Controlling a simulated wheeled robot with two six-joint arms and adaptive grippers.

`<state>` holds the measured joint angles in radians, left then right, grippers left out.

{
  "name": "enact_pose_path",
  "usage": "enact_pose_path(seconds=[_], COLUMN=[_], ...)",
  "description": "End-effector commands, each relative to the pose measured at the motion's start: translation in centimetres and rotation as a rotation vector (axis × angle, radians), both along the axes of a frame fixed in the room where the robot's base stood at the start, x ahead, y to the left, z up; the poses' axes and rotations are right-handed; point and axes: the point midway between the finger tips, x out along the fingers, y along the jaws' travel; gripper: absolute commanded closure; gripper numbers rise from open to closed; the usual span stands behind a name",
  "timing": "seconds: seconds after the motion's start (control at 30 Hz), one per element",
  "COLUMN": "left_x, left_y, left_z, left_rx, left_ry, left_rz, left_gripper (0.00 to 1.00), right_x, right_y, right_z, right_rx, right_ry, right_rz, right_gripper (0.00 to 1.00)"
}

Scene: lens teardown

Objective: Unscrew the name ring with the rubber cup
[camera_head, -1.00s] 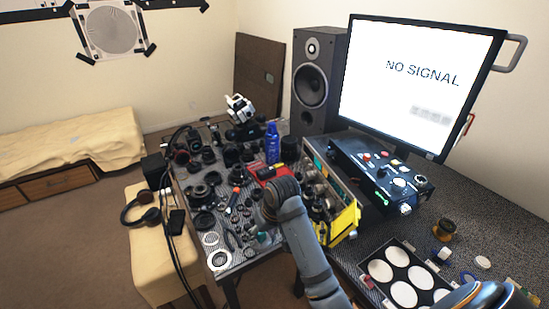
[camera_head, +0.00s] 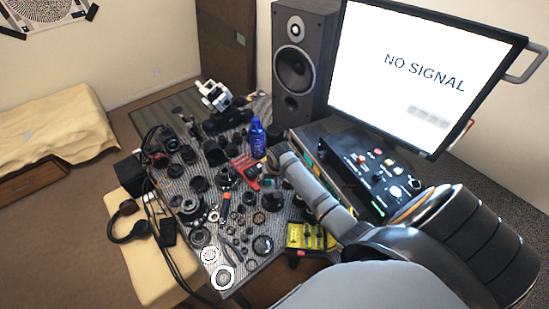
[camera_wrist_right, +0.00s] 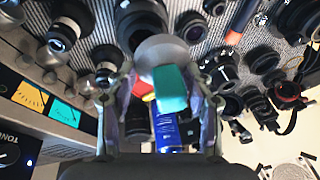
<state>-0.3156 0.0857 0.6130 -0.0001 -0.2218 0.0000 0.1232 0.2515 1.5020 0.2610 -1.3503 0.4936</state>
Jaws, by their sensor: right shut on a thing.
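My right gripper (camera_wrist_right: 165,90) is shut on a teal block with a grey round end, which looks like the rubber cup (camera_wrist_right: 171,88). In the head view the cup's teal part (camera_head: 268,184) shows below my right wrist, over the parts mat. In the wrist view a dark lens barrel (camera_wrist_right: 140,20) lies beyond the grey end; I cannot tell whether they touch. The name ring cannot be picked out among the dark parts. My left gripper is not in view.
A blue bottle (camera_head: 257,138) and a red tool (camera_head: 245,170) are close to my right gripper. Several lens parts crowd the mat. A yellow case (camera_head: 308,238) stands at the front edge. The speaker (camera_head: 302,72), control box (camera_head: 372,168) and monitor (camera_head: 425,75) are behind and right.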

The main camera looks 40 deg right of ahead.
Motion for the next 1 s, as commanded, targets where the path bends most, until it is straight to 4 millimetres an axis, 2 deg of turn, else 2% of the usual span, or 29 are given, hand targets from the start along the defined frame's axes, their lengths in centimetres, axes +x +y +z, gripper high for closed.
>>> enact_pose_path(seconds=[0.03,0.13,0.23,0.53,0.8,0.83,1.0], left_x=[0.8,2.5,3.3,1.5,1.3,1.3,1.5], left_y=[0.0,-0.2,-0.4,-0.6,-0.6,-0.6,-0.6], left_z=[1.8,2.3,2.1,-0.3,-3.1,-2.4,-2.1], left_rx=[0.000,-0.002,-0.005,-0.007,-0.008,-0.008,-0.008], left_ry=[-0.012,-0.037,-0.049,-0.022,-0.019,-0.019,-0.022], left_rz=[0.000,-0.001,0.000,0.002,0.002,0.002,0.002], left_gripper=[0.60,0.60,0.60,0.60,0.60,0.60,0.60], right_x=[-0.2,-0.3,-0.3,-0.3,-0.3,-0.3,-0.3], right_y=[-1.0,-2.1,-2.3,-2.2,-2.2,-2.2,-2.2], right_z=[0.8,0.2,-0.1,-2.0,-4.2,-3.6,-3.5], right_rx=[-0.002,-0.002,-0.001,-0.002,-0.001,-0.001,-0.002], right_ry=[0.002,-0.005,-0.008,-0.008,-0.009,-0.009,-0.007], right_rz=[-0.032,-0.072,-0.080,-0.079,-0.077,-0.077,-0.077], right_gripper=[0.86,0.86,0.86,0.86,0.86,0.86,0.86])
